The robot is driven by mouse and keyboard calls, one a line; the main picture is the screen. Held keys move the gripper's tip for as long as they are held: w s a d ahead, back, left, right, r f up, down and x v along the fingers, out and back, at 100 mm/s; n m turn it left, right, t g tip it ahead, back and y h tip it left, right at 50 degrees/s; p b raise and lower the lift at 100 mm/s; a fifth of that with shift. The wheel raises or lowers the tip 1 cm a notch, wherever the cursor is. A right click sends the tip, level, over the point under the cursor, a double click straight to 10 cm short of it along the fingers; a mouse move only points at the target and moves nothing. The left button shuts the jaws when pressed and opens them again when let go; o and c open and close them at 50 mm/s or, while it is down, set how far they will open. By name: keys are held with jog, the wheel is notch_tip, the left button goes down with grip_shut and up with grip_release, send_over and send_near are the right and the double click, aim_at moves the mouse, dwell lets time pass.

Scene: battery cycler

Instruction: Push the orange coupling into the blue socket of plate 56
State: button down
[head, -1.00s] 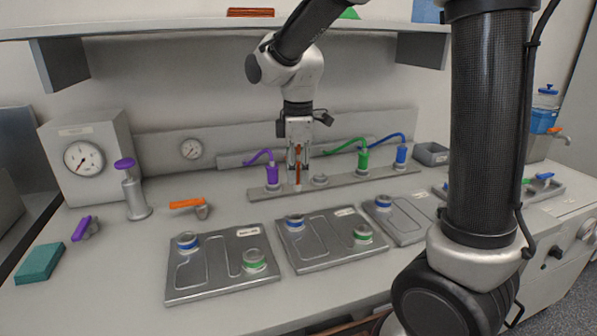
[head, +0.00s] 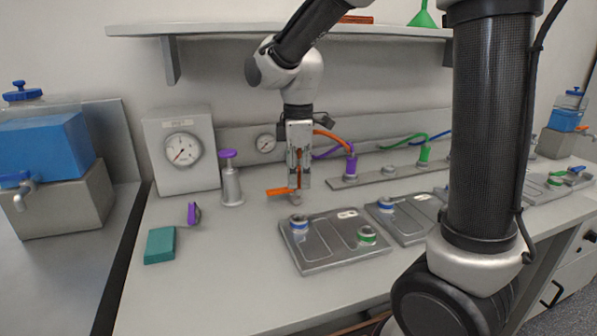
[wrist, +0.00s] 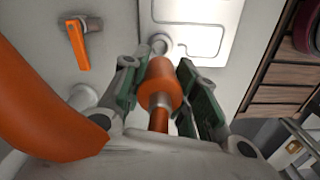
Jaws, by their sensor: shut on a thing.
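My gripper (head: 299,184) is shut on the orange coupling (wrist: 158,85), which sits between the green pads in the wrist view. In the head view the fingers mostly hide the coupling, and its orange hose (head: 329,135) loops behind. The nearest grey plate (head: 335,254) has a blue-ringed socket (head: 299,226) at its left and a green-ringed socket (head: 367,237) at its right. Its label is too small to read. The gripper is above the bench, up and behind the blue socket in the picture. In the wrist view a plate (wrist: 205,12) and socket (wrist: 159,42) lie beyond the coupling.
An orange-handled valve (head: 279,191) stands close by the gripper. A purple-topped cylinder (head: 231,185), purple handle (head: 193,213) and teal block (head: 160,245) are to the left. Another plate (head: 410,230) is to the right. The rail (head: 372,176) holds purple and green couplings behind.

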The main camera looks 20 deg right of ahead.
aim_at(299, 194)
jog(key=shift+f, duration=2.95)
jog(key=shift+f, duration=0.4)
jog(key=shift+f, duration=0.3)
jog(key=shift+f, duration=0.2)
jog(key=shift+f, duration=0.25)
jog(key=shift+f, duration=0.5)
jog(key=c, duration=0.6)
grip_release()
